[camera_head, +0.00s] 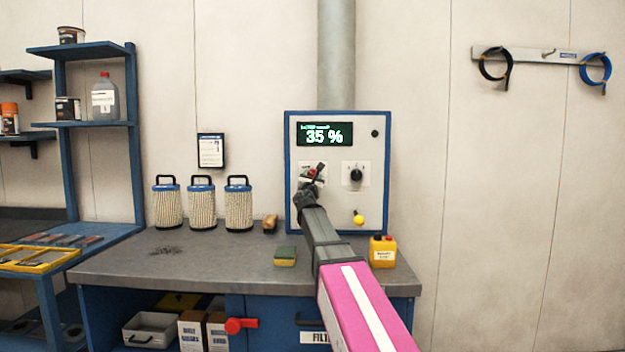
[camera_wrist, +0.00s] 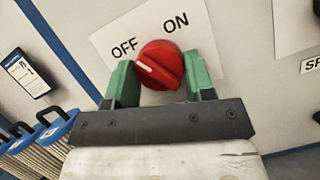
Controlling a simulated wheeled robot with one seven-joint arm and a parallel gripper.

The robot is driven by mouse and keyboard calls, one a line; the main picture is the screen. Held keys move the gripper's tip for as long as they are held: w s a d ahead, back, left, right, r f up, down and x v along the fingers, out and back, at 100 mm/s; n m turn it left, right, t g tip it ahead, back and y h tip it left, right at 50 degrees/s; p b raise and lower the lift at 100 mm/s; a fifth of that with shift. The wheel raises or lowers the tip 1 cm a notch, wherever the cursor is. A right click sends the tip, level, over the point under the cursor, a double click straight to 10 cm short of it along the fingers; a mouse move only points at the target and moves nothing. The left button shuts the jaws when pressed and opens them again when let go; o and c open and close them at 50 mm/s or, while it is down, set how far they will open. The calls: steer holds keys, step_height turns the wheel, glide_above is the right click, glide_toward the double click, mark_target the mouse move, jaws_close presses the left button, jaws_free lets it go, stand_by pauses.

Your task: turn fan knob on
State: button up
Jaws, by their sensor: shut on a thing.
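The red fan knob (camera_wrist: 160,65) sits on a white label with OFF at its left and ON at its right in the wrist view. Its white mark points toward OFF. My gripper (camera_wrist: 160,78) has its two green fingers on either side of the knob and is shut on it. In the head view the knob (camera_head: 313,173) shows at the left of the control panel (camera_head: 340,200), partly hidden by my gripper (camera_head: 310,182). The display (camera_head: 325,135) reads 35 %.
A black knob (camera_head: 356,175) is right of the red one, with a yellow knob (camera_head: 358,217) below. A yellow canister (camera_head: 382,251), a sponge (camera_head: 285,256) and three filter cartridges (camera_head: 201,205) stand on the workbench (camera_head: 150,270).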

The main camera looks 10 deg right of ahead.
steer(key=m+g+h, duration=0.1)
steer(key=m, duration=0.2)
steer(key=m+g+h, duration=0.1)
steer(key=m, duration=0.2)
steer(key=m+g+h, duration=0.1)
steer(key=m, duration=0.3)
steer(key=shift+a+r, duration=0.15)
steer(key=m+g+h, duration=0.1)
steer(key=m+g, duration=0.1)
steer(key=m, duration=0.2)
steer(key=shift+r, duration=0.1)
steer(key=shift+r+m+g+y, duration=0.1)
steer(key=shift+m+g+y, duration=0.4)
steer(key=shift+m, duration=1.4)
steer(key=o, duration=0.9)
steer(key=shift+a, duration=0.1)
steer(key=v, duration=1)
steer(key=shift+s+a, duration=0.25)
steer(key=shift+a, duration=0.05)
